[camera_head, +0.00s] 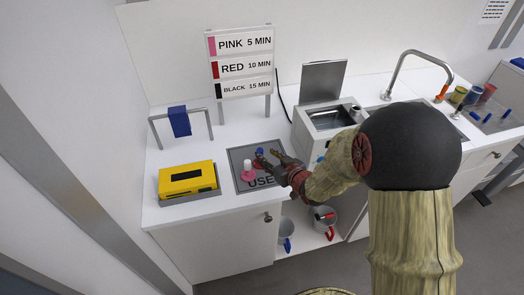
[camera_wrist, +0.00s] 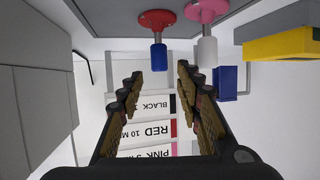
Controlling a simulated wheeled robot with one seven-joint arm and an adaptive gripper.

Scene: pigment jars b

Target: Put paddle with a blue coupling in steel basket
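A paddle with a red disc and a blue coupling (camera_wrist: 158,55) shows upside down in the wrist view, just ahead of my fingertips. In the head view its blue part (camera_head: 260,151) stands on the grey mat marked USE, partly hidden by my gripper (camera_head: 270,158). My gripper is open in the wrist view (camera_wrist: 160,75), its fingers apart with nothing between them; the coupling lies in line with the gap. A steel basin with a raised lid (camera_head: 332,118) stands right of the mat. I cannot tell which container is the steel basket.
A pink paddle with a white coupling (camera_wrist: 207,50) stands close beside the blue one; it also shows in the head view (camera_head: 248,169). A yellow box (camera_head: 187,180) sits left. Pails with blue (camera_head: 286,232) and red handles are on the shelf below. Jars (camera_head: 458,95) stand far right.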

